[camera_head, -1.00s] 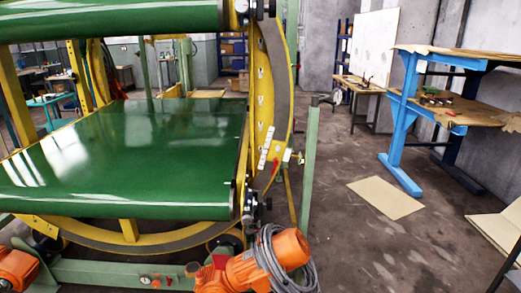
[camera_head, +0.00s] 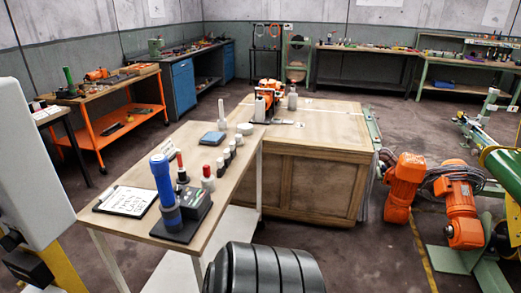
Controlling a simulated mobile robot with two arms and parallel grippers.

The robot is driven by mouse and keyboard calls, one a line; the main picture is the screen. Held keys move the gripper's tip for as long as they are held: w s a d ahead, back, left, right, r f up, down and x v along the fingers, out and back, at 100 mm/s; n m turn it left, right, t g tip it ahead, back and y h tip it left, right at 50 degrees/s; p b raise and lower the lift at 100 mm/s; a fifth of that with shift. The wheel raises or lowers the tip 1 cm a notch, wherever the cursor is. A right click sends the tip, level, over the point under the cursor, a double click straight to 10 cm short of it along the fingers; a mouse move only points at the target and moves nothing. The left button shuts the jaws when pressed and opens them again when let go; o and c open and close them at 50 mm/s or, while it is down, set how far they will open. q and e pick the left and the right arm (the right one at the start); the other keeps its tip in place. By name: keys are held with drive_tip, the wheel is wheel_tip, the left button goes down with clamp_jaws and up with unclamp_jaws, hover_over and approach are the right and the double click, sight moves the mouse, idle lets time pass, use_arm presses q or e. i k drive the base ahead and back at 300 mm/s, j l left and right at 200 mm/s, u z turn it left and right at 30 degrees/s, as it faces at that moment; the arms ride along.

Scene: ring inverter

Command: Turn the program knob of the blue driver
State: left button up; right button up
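The blue driver (camera_head: 162,178) stands upright on a dark base (camera_head: 180,234) near the front of a narrow wooden-topped table (camera_head: 225,188). A dark box (camera_head: 194,205) sits on the same base, just right of the driver. The program knob is too small to make out. Neither of my grippers can be made out in the head view.
A clipboard (camera_head: 126,201) lies left of the driver. Several small bottles and a blue-topped box (camera_head: 212,138) stand behind it. A wooden cabinet (camera_head: 318,170) adjoins the table. Orange motors (camera_head: 405,180) stand to the right. A black ribbed cylinder (camera_head: 262,270) fills the bottom middle.

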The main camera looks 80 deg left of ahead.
sight(177, 190)
drive_tip(key=u, duration=3.35)
